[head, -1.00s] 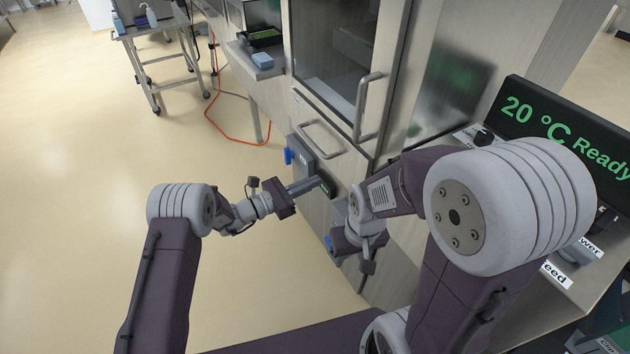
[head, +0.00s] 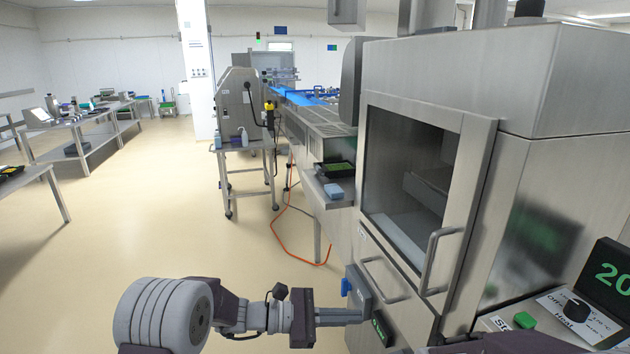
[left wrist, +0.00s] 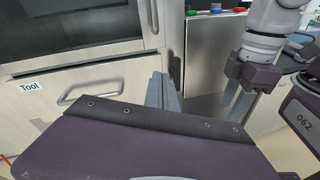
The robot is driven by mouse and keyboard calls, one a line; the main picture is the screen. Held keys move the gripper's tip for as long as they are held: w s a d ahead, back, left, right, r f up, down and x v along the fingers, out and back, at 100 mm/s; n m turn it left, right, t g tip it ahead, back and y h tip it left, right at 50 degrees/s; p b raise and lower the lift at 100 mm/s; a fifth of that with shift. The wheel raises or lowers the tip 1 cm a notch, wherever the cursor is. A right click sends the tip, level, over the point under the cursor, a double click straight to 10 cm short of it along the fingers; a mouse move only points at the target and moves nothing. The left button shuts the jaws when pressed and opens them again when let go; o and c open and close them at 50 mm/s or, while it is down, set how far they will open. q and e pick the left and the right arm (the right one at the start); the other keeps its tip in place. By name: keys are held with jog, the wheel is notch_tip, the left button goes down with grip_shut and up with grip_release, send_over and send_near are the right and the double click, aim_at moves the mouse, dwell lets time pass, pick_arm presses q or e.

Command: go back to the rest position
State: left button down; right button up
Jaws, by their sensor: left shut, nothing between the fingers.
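My left gripper (head: 342,316) is shut and empty in the lower middle of the head view, in front of the lower panels of the steel tray sealer (head: 560,95). In the left wrist view its shut fingers (left wrist: 162,92) point toward the sealer's lower front, to the right of a drawer handle. My right gripper is outside the head view.
The sealer's glass door (head: 415,180) is closed, with a bar handle (head: 436,262). A lower drawer handle (head: 385,280) is close to my left gripper. A side shelf (head: 325,188) holds a green-filled tray. An orange hose (head: 283,240) lies on the floor. Open floor stretches left.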

pick_arm(q)
jog(key=s+a+f+m+g+y, duration=0.2)
jog(key=s+a+f+m+y, duration=0.3)
jog(key=s, duration=0.3)
jog(key=s+a+f+m+g+y, duration=0.1)
jog(key=s+a+f+m+y, duration=0.25)
jog(key=s+a, duration=0.4)
jog(key=s+a+f+m+t+y, duration=0.1)
jog(key=a+f+m+y, duration=0.2)
jog(key=a, duration=0.4)
jog(key=s+a+f+m+t+y, duration=0.1)
jog(key=a+f+m+y, duration=0.1)
jog(key=a+m+y, duration=0.3)
notch_tip(320, 180, up, 17)
jog(key=a+n+p, duration=0.1)
jog(key=p, duration=1.5)
jog(key=shift+w+f, duration=0.15)
jog(key=shift+w, duration=0.25)
